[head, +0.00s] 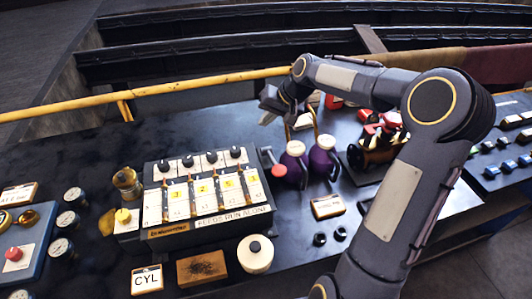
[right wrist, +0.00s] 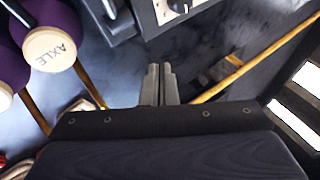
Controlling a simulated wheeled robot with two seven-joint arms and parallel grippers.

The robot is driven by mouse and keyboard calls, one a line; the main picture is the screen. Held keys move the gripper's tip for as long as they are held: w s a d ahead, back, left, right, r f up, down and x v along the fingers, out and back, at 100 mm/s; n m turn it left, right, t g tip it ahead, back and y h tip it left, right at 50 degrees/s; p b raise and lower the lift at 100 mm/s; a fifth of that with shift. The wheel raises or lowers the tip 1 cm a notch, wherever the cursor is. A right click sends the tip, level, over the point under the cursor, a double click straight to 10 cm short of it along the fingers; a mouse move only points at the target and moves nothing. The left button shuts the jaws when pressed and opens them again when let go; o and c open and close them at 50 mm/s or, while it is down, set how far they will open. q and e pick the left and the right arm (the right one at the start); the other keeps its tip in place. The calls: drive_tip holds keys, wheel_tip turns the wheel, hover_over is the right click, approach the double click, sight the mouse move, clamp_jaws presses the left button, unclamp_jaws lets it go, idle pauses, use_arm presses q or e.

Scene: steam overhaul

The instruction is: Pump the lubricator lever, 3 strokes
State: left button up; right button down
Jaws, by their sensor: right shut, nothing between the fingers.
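The lubricator (head: 215,205) is a grey box with black knobs on top and several sight glasses with yellow number tags. A lever with a red knob (head: 279,170) stands at its right side. My right gripper (head: 268,110) is above and behind the lubricator, apart from the lever. In the right wrist view its two fingers (right wrist: 161,72) are together with nothing between them. Part of a pale-faced box, seemingly the lubricator, shows at the top of that view (right wrist: 172,12). The red knob is not clear there. My left gripper is out of view.
Purple oil cans (head: 323,160) with cream lids stand right of the lever; one lid reads AXLE in the right wrist view (right wrist: 50,48). A yellow rail (head: 190,87) runs behind the bench. Gauges (head: 67,219) are at left; a round cream pot (head: 255,254) is in front.

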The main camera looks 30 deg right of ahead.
sight(272, 162)
drive_tip(key=shift+s+a+f+b, duration=0.1)
drive_tip(key=shift+s+f+b, duration=0.15)
drive_tip(key=shift+f+b, duration=0.5)
drive_tip(key=shift+s+a+f+b, duration=0.1)
drive_tip(key=shift+s+f+b, duration=0.25)
drive_tip(key=shift+f, duration=0.55)
drive_tip(key=shift+s+f+b, duration=0.15)
drive_tip(key=shift+f+b, duration=0.5)
drive_tip(key=shift+f, duration=0.2)
drive_tip(key=shift+f, duration=0.1)
drive_tip(key=shift+s+f+b, duration=0.1)
drive_tip(key=shift+f+b, duration=0.2)
drive_tip(key=shift+b, duration=0.05)
drive_tip(key=shift+f, duration=0.2)
idle(0.3)
